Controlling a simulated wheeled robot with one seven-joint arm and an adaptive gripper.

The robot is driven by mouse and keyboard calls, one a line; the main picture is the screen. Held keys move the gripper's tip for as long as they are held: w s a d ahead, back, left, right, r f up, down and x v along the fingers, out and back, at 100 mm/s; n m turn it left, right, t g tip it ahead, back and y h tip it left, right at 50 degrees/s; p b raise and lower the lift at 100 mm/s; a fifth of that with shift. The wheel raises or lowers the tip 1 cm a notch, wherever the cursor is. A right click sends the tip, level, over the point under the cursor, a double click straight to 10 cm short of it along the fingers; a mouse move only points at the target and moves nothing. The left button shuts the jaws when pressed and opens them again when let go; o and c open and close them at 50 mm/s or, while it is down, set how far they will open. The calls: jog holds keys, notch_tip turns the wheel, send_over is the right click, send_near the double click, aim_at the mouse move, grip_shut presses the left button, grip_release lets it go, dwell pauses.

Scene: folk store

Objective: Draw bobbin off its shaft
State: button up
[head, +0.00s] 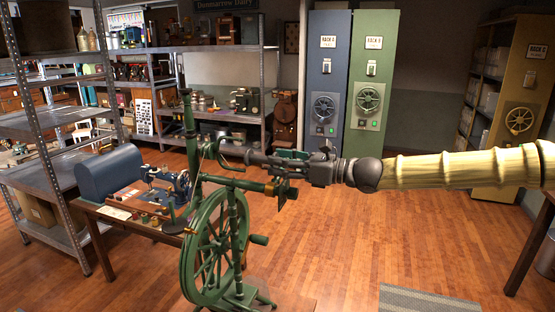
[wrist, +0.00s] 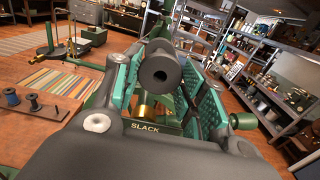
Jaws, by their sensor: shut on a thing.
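The green spinning wheel (head: 212,245) stands left of centre in the head view. The dark grey bobbin (head: 257,158) lies level at its upper part, beside the curved flyer arm (head: 229,154). My gripper (head: 280,162) reaches in from the right and is shut on the bobbin. In the wrist view the bobbin (wrist: 160,68) sits between the teal finger pads of my gripper (wrist: 166,88), its round end and dark central hole facing the camera. The shaft is hidden, so I cannot tell how far the bobbin sits on it. A "SLACK" label (wrist: 145,127) and brass part show below.
A table (head: 118,222) with a blue sewing machine (head: 165,185) stands left of the wheel. Metal shelving (head: 205,48) runs behind. Blue and green cabinets (head: 370,75) stand at the back. Open wooden floor (head: 350,240) lies to the right. A spool rack (wrist: 30,118) shows in the wrist view.

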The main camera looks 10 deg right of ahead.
jog(key=shift+p+v, duration=1.5)
jog(key=shift+v, duration=0.45)
jog(key=shift+s+d, duration=0.2)
jog(key=shift+d, duration=0.15)
